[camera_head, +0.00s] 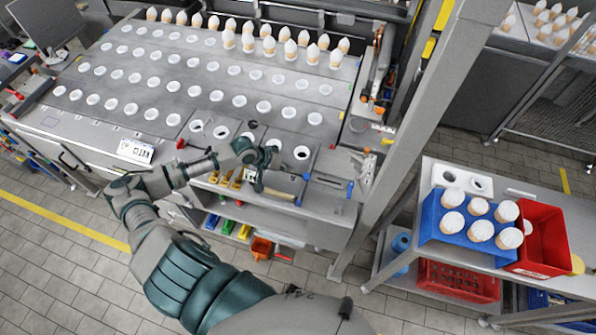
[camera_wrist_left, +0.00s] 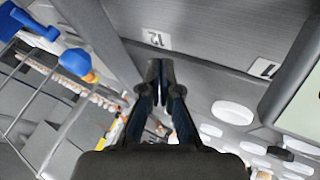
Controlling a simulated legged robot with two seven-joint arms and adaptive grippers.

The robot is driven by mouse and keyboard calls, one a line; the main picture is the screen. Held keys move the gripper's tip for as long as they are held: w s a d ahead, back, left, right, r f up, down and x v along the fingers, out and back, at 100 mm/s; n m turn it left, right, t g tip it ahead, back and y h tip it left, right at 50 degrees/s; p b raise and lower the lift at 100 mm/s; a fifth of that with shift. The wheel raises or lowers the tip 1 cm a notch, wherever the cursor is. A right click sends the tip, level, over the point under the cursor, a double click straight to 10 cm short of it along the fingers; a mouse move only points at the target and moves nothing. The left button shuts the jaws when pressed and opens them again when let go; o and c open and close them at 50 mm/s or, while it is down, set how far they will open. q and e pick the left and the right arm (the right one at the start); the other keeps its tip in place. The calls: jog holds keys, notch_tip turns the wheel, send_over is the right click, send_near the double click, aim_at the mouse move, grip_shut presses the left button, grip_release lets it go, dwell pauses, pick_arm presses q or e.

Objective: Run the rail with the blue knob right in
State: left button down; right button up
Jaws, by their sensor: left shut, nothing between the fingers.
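In the head view, a blue knob (camera_head: 306,177) sits at the upper end of a thin rail (camera_head: 300,192) at the front right of the grey workbench (camera_head: 160,120). A second blue piece (camera_head: 349,189) shows just to its right. My left gripper (camera_head: 258,186) is to the left of the blue knob at the bench's front edge, apart from it. In the left wrist view its fingers (camera_wrist_left: 160,68) are shut and empty. Two blue pieces (camera_wrist_left: 75,62) show at the upper left there; I cannot tell which is the rail's knob. My right gripper is not in view.
A red knob (camera_head: 180,145) is on the front edge farther left. Grey uprights (camera_head: 410,130) stand to the right. A blue crate (camera_head: 430,222) with white-topped cones and a red crate (camera_head: 548,235) are on the right-hand table. Coloured tools (camera_head: 228,226) lie on the shelf below.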

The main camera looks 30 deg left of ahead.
pick_arm(q)
jog(key=d, duration=0.2)
jog(key=w+d+p, duration=0.1)
jog(key=d, duration=0.1)
jog(key=shift+w, duration=0.1)
jog(key=shift+d, duration=0.4)
jog(key=shift+a, duration=0.15)
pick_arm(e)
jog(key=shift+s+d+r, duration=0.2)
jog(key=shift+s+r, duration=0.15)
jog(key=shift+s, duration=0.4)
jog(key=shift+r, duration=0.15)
